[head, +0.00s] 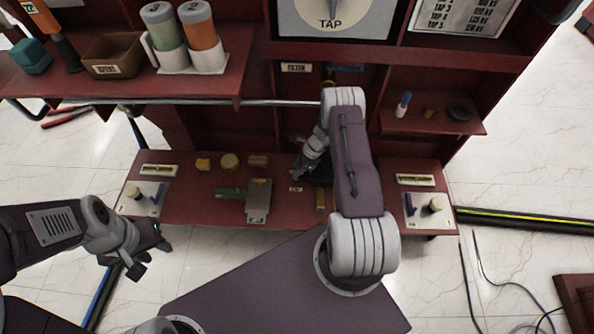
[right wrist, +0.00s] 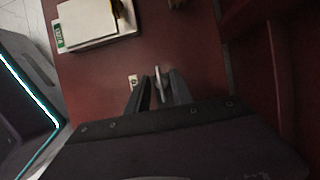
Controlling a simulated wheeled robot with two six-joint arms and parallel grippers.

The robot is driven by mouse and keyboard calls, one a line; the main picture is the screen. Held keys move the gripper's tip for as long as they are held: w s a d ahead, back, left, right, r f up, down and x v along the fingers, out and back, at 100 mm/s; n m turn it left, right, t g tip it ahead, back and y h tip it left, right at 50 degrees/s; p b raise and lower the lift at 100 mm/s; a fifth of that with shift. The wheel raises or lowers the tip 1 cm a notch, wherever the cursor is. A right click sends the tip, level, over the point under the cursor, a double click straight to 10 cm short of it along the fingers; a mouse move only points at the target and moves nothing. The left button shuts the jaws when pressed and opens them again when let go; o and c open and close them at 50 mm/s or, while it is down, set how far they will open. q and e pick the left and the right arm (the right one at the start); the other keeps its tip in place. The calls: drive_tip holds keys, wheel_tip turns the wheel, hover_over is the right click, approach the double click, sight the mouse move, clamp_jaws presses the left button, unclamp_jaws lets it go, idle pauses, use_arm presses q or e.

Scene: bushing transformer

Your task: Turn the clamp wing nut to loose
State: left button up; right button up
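In the right wrist view, a thin pale upright piece (right wrist: 158,82), which looks like the wing nut, stands between the fingers of my right gripper (right wrist: 157,90). The fingers are apart, with a narrow gap beside the piece; firm contact does not show. In the head view my right gripper (head: 299,172) is low over the red bench, and my arm hides part of that spot. A small white label (right wrist: 132,81) lies just left of the fingers.
The red bench (head: 180,207) carries a pale plate (head: 258,201), a green piece (head: 230,193) and several small blocks. White trays stand at its left end (head: 143,198) and right end (head: 424,208). An upper shelf (head: 190,87) overhangs the left side, with a rail along it.

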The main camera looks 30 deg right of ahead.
clamp_jaws()
drive_tip(key=shift+n, duration=0.3)
drive_tip(key=n+b, duration=0.1)
drive_tip(key=n+g+b, duration=0.1)
drive_tip(key=n, duration=0.1)
drive_tip(key=shift+w+f+n, duration=0.1)
drive_tip(key=shift+f+n, duration=0.05)
drive_tip(key=shift+n, duration=0.15)
drive_tip(key=n+g+b, duration=0.1)
drive_tip(key=n+b, duration=0.1)
drive_tip(key=n, duration=0.1)
drive_tip(key=shift+n+g+b, duration=0.3)
drive_tip(key=shift+g+b, duration=0.1)
drive_tip(key=n+g+b, duration=0.2)
drive_tip(key=n+b, duration=0.1)
drive_tip(key=n, duration=0.2)
drive_tip(key=shift+b, duration=0.4)
drive_tip(key=shift+n+g+h+b, duration=0.35)
drive_tip(key=shift+n+b, duration=0.2)
drive_tip(key=shift+n, duration=0.7)
drive_tip(key=shift+n+g+h+b, duration=0.35)
drive_tip(key=shift+n+b, duration=0.2)
drive_tip(key=shift+n, duration=0.7)
drive_tip(key=shift+r, duration=0.2)
